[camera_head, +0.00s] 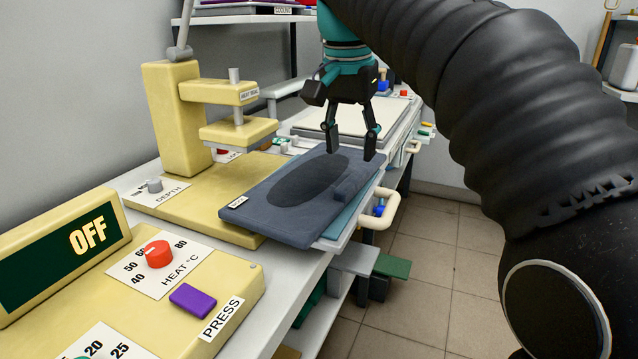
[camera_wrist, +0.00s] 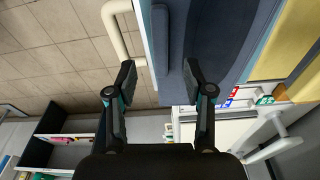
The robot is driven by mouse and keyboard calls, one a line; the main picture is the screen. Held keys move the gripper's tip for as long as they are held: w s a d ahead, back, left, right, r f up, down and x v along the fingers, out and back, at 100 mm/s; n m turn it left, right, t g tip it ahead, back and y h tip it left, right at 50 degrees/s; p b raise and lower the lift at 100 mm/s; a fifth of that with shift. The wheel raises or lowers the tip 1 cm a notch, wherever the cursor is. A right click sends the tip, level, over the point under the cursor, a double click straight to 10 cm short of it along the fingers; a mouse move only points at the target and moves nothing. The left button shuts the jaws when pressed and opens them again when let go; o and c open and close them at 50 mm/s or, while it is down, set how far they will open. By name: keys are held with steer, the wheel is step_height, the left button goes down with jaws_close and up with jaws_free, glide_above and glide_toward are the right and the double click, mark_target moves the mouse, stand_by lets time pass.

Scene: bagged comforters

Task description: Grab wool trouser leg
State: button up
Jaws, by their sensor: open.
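The wool trouser leg (camera_head: 270,212) is a flat, dark grey-blue piece with a darker oval patch and a small white label at its near end. It lies on a light blue and white board at the bench's right edge. A raised ridge (camera_head: 352,179) runs along its right side. My gripper (camera_head: 351,152) is open and empty above the far right part of the piece, fingers pointing down. In the wrist view, the ridge (camera_wrist: 162,40) lies ahead between the spread fingertips (camera_wrist: 160,74), and the trouser leg (camera_wrist: 205,30) fills the upper middle.
A cream press (camera_head: 172,115) stands left of the trouser leg. A control panel with a red knob (camera_head: 158,254) and purple button (camera_head: 193,299) is nearer. A cream handle (camera_head: 381,212) sticks out at the bench edge. Tiled floor (camera_head: 440,260) lies open to the right.

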mark_target(353, 177)
steer(key=shift+w+d+f+b, duration=0.1)
steer(key=shift+w+f+b, duration=0.1)
steer(key=shift+f, duration=0.8)
steer(key=shift+w+d+f+b, duration=0.1)
steer(key=shift+w+f+b, duration=0.15)
steer(key=shift+f, duration=0.75)
steer(key=shift+w+d+f+b, duration=0.1)
steer(key=shift+w+f+b, duration=0.1)
steer(key=shift+f, duration=0.8)
jaws_close()
